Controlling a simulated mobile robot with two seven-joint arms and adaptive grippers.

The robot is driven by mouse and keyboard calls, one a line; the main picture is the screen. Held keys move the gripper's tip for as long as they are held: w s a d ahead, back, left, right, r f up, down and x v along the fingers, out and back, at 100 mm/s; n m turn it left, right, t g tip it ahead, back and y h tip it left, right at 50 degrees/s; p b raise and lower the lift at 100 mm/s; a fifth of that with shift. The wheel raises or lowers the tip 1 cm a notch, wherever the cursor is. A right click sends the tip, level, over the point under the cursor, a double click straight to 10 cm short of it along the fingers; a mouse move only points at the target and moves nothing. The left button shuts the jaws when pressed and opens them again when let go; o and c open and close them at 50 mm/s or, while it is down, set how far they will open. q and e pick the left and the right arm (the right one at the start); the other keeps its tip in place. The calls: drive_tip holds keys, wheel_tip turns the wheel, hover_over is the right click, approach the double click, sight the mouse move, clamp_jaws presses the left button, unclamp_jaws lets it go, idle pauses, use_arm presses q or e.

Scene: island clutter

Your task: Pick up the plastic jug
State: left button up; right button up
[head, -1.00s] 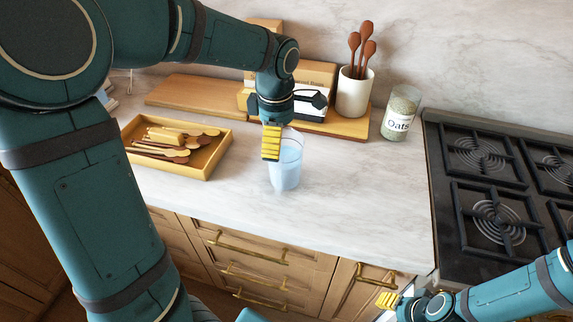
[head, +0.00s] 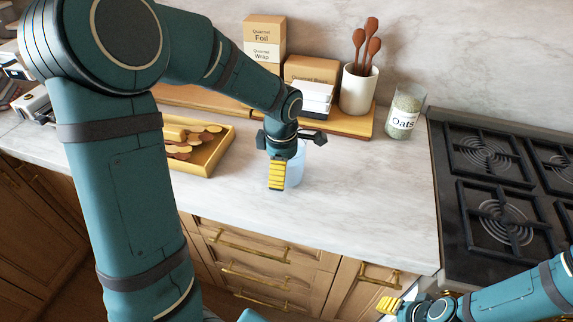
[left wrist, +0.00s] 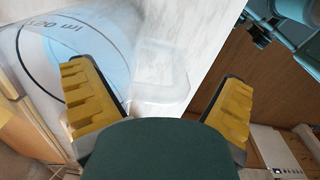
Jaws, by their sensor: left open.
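The plastic jug (head: 296,168) is translucent pale blue and stands upright on the marble counter, partly hidden behind my left gripper (head: 278,174). In the left wrist view, its clear side with a dark line and printed marks (left wrist: 45,65) fills the upper left. A pale translucent part, perhaps its handle, shows between the open yellow fingers of my left gripper (left wrist: 155,78). The fingers are around or just above that part; contact cannot be made out. My right gripper (head: 388,304) is low at the right, away from the jug; its opening is unclear.
A wooden tray (head: 213,158) of utensils lies left of the jug. Behind stand a wooden board (head: 350,123) with boxes, a white crock (head: 357,92) of spoons and an oats jar (head: 404,112). A gas stove (head: 500,190) is at right. The counter right of the jug is clear.

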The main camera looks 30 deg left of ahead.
use_arm(q)
drive_tip(key=c, duration=1.5)
drive_tip(key=shift+w, duration=0.1)
